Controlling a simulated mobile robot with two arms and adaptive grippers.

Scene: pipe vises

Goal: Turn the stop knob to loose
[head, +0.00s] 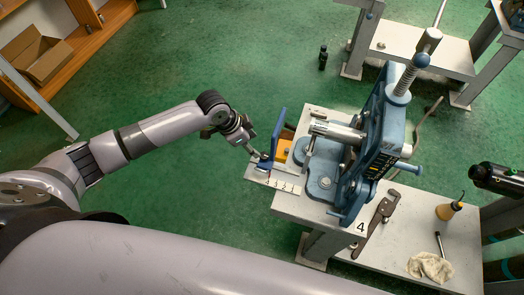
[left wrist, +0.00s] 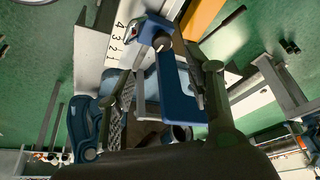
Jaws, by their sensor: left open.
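The blue stop (head: 277,133) stands upright at the left end of the vise bench, beside a numbered scale (head: 284,185). In the left wrist view the blue stop (left wrist: 180,92) lies between my open fingers, with a dark round knob (left wrist: 162,42) at its upper end. My left gripper (head: 257,155) is close to the stop's near side in the head view, and the knob is hard to make out there. My left gripper (left wrist: 165,75) is open in the wrist view, its fingers on either side of the stop; contact cannot be told. My right gripper is not in view.
The blue pipe vise (head: 376,130) clamps a grey pipe (head: 338,132) right of the stop.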

